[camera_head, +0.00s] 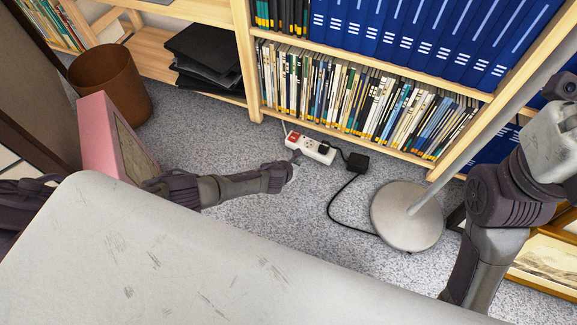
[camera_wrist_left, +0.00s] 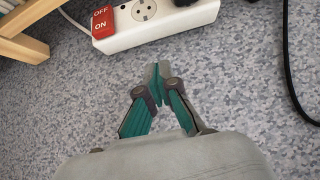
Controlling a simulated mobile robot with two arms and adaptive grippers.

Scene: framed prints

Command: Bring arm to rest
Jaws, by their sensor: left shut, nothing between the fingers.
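My left arm (camera_head: 235,187) reaches out over the grey carpet from the left. Its gripper (camera_head: 295,160) is close in front of a white power strip (camera_head: 318,151). In the left wrist view the left gripper (camera_wrist_left: 157,78) has its fingertips together with nothing between them, a little short of the strip (camera_wrist_left: 120,42). The strip's red switch (camera_wrist_left: 103,21) is marked OFF and ON. My right arm (camera_head: 492,205) is raised and bent at the right side; its gripper is out of the picture.
A bookshelf (camera_head: 370,65) stands behind. A black adapter (camera_head: 357,162) and its cable lie by a round lamp base (camera_head: 408,217). A pink-edged frame (camera_head: 97,140) and a brown bin (camera_head: 108,83) are left. Gold-framed pictures (camera_head: 545,262) lean at right.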

